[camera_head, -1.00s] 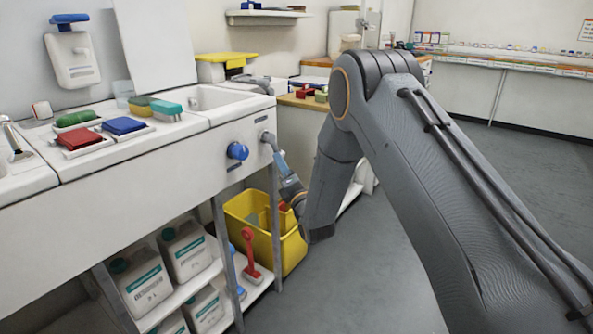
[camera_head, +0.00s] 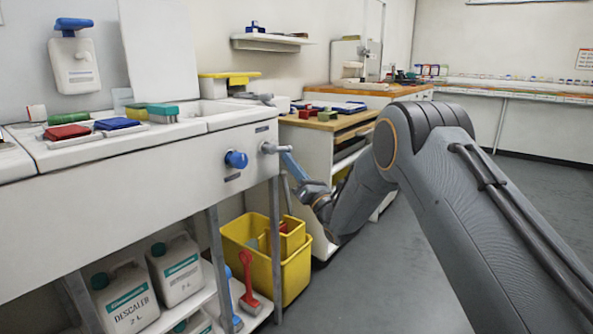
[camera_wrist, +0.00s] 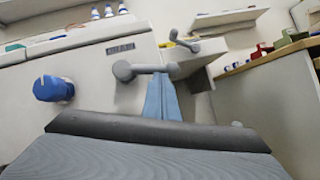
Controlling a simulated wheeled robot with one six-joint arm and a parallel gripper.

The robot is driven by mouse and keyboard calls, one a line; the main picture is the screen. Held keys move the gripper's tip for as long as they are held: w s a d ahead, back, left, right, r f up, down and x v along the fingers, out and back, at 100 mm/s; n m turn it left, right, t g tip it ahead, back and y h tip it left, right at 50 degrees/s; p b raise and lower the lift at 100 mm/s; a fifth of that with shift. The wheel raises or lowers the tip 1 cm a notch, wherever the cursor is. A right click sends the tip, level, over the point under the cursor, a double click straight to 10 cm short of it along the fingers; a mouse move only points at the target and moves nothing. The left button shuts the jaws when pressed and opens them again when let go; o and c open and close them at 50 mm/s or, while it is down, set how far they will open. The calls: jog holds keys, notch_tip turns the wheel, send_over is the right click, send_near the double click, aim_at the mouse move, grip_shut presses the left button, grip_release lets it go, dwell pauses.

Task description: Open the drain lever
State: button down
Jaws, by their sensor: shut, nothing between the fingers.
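The drain lever (camera_head: 270,148) is a grey handle with a round hub on the sink unit's front panel, right of a blue knob (camera_head: 236,159). In the wrist view the lever (camera_wrist: 140,69) points right from its hub, roughly level, under a small dark label. My gripper (camera_head: 287,155) has its blue fingers closed together, with nothing between them. In the wrist view the fingertips (camera_wrist: 160,76) are at the lever's free end, overlapping it; I cannot tell if they touch. The blue knob (camera_wrist: 52,88) is left of the fingers.
A yellow bucket (camera_head: 238,238) stands on the floor below the lever, by the metal legs. White descaler canisters (camera_head: 127,296) and a red-handled brush (camera_head: 247,280) are on the low shelf. A wooden-topped counter (camera_head: 330,122) stands behind my arm. Floor on the right is clear.

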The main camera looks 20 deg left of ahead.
jog(key=shift+w+d+r, duration=0.1)
jog(key=shift+w+r, duration=0.15)
jog(key=shift+w, duration=0.1)
dwell(0.4)
jog(key=s+d+f, duration=0.5)
jog(key=d+f, duration=0.3)
jog(key=f, duration=0.1)
jog(key=shift+f, duration=0.3)
jog(key=shift+a, duration=0.1)
